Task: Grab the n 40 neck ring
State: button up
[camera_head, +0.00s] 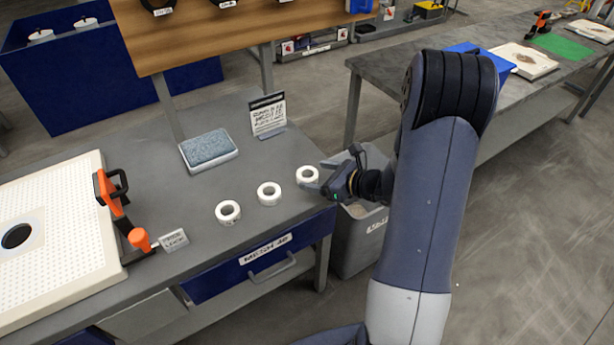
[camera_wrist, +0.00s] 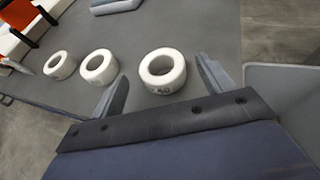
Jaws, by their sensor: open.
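Three white neck rings lie in a row on the grey worktop. The rightmost one, the n 40 neck ring (camera_head: 307,174), bears a partly legible mark ending in "40" in the wrist view (camera_wrist: 162,71). My gripper (camera_head: 318,177) is open at that ring. In the wrist view its two fingers (camera_wrist: 162,85) stand to the left and right of the ring, with gaps visible and no clear contact. The middle ring (camera_head: 269,193) and the left ring (camera_head: 228,212) lie to the left, outside the fingers. Their marks are too small to read.
A grey bin (camera_head: 358,240) stands beside the table's right end. A grey-blue pad in a white tray (camera_head: 208,150) and a sign (camera_head: 267,115) stand behind the rings. A white plate with orange handles (camera_head: 60,235) lies at left. The worktop between pad and rings is clear.

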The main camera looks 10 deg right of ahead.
aim_at(302, 174)
jog(key=x, duration=0.4)
jog(key=shift+w+f, duration=0.15)
jog(key=shift+f, duration=0.15)
jog(key=c, duration=1.1)
